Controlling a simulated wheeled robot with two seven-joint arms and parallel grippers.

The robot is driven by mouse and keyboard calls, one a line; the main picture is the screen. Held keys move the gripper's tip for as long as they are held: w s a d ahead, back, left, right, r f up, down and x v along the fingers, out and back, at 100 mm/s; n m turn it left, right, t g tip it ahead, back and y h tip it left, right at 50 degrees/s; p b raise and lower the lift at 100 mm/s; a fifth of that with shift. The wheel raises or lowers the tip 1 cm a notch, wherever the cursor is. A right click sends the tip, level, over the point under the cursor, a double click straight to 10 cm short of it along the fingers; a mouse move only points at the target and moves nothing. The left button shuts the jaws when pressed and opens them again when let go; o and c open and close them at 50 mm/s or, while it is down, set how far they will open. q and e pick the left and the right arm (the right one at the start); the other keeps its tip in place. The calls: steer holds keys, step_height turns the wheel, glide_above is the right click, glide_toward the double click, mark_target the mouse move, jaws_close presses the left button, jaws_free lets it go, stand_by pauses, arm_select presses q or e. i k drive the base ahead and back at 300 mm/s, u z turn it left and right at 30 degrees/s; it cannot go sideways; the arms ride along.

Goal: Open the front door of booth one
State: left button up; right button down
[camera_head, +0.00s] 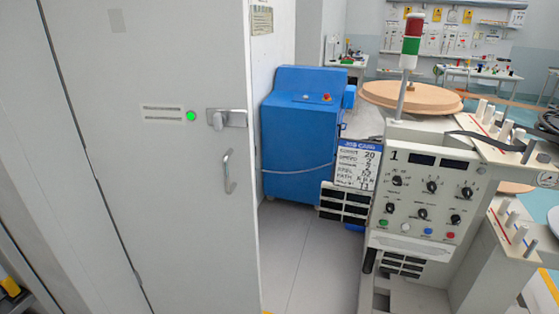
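A tall light grey door (160,210) fills the left of the head view. It carries a silver lever latch (226,118) and, below it, a vertical pull handle (229,172) near its right edge. A small green light (191,116) glows beside a label (162,113) left of the latch. The door looks shut, though its frame is partly out of view. No booth number is readable on it. Neither of my grippers shows in this view.
A control console (425,200) marked 1 stands right, with a red-green-white signal tower (411,40) and a job board (357,165). A blue cabinet (300,135) stands behind. Free grey floor (305,255) lies between door and console.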

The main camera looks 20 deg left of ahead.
mark_target(146, 82)
steer(key=u, duration=0.35)
steer(key=i, duration=0.95)
steer(key=u, duration=0.75)
